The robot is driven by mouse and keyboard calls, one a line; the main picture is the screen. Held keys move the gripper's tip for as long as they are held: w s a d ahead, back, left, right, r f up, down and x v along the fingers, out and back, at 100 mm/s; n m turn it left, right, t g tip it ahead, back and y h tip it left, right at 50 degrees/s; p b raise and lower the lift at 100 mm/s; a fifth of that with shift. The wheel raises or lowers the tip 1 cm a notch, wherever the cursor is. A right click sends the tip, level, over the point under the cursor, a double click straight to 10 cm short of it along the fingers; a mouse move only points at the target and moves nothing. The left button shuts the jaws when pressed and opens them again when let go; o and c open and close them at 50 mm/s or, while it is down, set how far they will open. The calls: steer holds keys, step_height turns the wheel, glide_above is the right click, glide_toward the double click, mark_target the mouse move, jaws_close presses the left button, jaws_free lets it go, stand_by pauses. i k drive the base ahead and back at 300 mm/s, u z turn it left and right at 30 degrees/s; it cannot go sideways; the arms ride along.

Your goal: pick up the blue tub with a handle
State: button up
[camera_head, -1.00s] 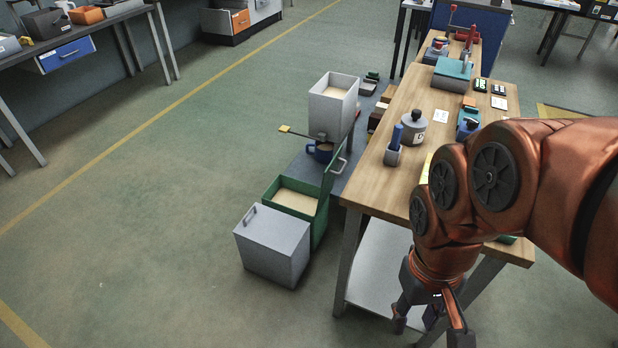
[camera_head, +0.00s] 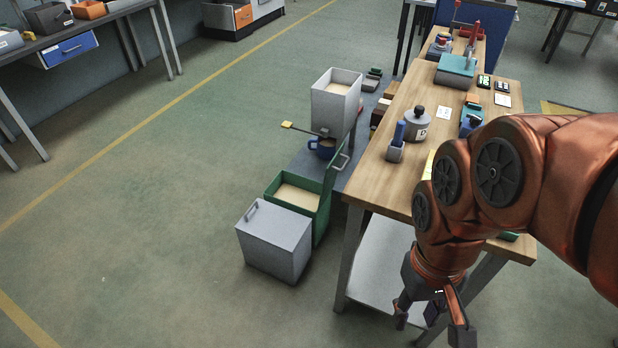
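The blue tub with a handle (camera_head: 321,148) is a small dark blue cup-like vessel under the spout of a white hopper (camera_head: 337,98). Its handle is on its left side, and its contents look brown. A lever with a yellow end (camera_head: 288,125) reaches out to the left just above it. My gripper (camera_head: 430,318) hangs low at the bottom right, beside the wooden table's front leg, well apart from the tub. Its fingers are spread with nothing visible between them.
A green open bin (camera_head: 322,203) with pale contents and an upright lid stands in front of the tub. A grey lidded box (camera_head: 275,241) is nearer still. The wooden table (camera_head: 375,180) bears a grey pot (camera_head: 417,127) and several items. The floor at left is clear.

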mark_target(326, 149)
steer(key=u, duration=0.7)
steer(key=k, duration=1.05)
steer(key=u, duration=1.25)
steer(key=i, duration=1.75)
steer(key=z, duration=0.3)
steer(key=i, duration=1.75)
steer(key=z, duration=0.85)
steer(key=i, duration=1.35)
steer(key=z, duration=1.85)
steer(key=i, duration=0.95)
steer(key=z, duration=0.95)
